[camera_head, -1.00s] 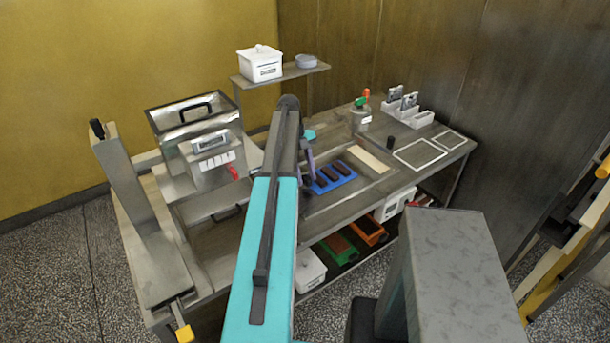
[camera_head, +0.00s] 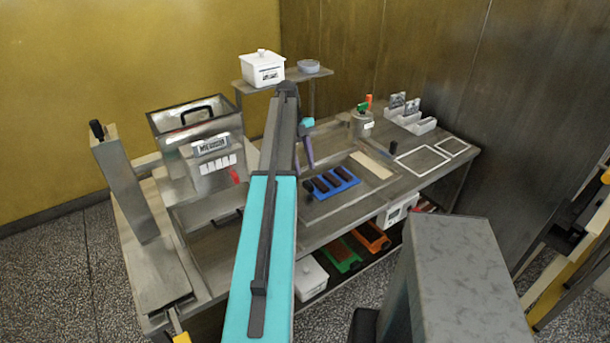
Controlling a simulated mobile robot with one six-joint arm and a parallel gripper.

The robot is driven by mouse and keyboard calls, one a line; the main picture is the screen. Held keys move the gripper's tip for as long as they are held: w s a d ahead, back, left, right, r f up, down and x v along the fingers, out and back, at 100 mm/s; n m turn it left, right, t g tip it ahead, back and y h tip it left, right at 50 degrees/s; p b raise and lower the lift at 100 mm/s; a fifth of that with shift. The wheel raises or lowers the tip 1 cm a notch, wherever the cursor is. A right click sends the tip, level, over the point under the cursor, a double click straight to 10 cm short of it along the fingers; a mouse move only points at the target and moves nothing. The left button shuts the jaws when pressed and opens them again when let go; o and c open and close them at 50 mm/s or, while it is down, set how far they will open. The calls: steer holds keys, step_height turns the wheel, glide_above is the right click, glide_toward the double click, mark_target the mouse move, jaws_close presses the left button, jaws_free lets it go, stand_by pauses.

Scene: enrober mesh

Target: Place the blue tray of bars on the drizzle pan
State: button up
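The blue tray (camera_head: 348,180) holds several dark bars. It lies flat at the left part of a shallow metal pan (camera_head: 375,180) set in the worktop, which looks like the drizzle pan; I cannot see exactly how its left edge sits. My gripper (camera_head: 308,160) points down above and just behind the tray's left end, and appears apart from it. My arm hides most of the gripper, so its opening cannot be judged. A small dark knob (camera_head: 308,187) shows at the tray's left end.
A cream strip (camera_head: 371,165) lies right of the tray. A jar (camera_head: 362,123) with coloured handles stands behind. White outlined areas (camera_head: 423,160) on the right are empty. Green (camera_head: 342,256) and orange (camera_head: 371,237) trays sit on the lower shelf. A machine (camera_head: 203,150) stands left.

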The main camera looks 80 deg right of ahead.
steer(key=p+v, duration=0.4)
steer(key=v, duration=0.2)
stand_by(0.4)
stand_by(0.9)
